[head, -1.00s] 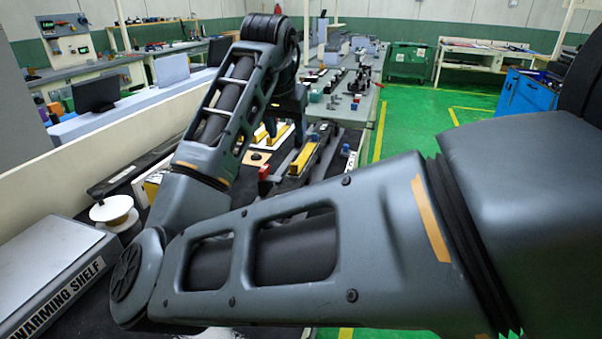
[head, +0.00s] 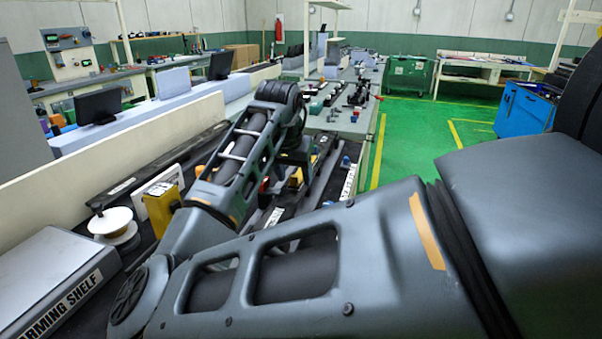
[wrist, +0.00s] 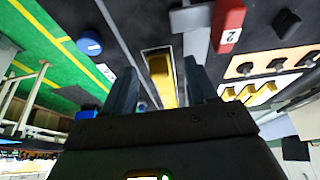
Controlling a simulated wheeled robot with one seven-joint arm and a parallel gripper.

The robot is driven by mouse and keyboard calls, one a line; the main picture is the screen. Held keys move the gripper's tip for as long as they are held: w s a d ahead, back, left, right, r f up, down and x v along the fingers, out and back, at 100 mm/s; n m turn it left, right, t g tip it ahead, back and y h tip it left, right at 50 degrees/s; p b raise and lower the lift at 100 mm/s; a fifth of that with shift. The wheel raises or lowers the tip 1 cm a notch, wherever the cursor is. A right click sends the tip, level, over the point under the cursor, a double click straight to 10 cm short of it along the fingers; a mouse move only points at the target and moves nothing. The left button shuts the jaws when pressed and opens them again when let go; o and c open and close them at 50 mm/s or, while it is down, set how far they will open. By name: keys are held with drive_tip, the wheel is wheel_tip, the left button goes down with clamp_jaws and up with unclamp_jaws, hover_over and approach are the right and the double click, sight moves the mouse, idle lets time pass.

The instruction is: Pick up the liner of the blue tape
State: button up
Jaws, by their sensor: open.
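My gripper (wrist: 160,78) is open in the wrist view, with a dark finger on each side. A yellow strip (wrist: 161,82) in a pale-edged channel shows between the fingers; I cannot tell its distance from them. A blue round piece with a white mark (wrist: 89,42) lies to the left, apart from the fingers. A blue block (wrist: 87,114) shows lower left. I cannot tell which blue thing is the tape, and no liner can be made out. In the head view my arm hides my gripper; a small blue piece (head: 346,162) shows right of the arm.
A panel with dark round parts (wrist: 278,65) is further right. In the head view, white spools (head: 112,222), a yellow block (head: 161,207) and the warming shelf (head: 58,280) stand left of my arm.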

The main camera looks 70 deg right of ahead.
drive_tip(key=c, duration=1.1)
drive_tip(key=shift+o, duration=0.2)
drive_tip(key=shift+r, duration=0.1)
drive_tip(key=shift+r, duration=0.4)
drive_tip(key=r, duration=0.2)
drive_tip(key=s+r, duration=0.1)
drive_tip(key=shift+d+r, duration=0.3)
drive_tip(key=shift+r, duration=0.1)
drive_tip(key=s+d+r, duration=0.5)
drive_tip(key=s+r, duration=0.1)
drive_tip(key=s, duration=0.3)
drive_tip(key=shift+s+r, duration=0.15)
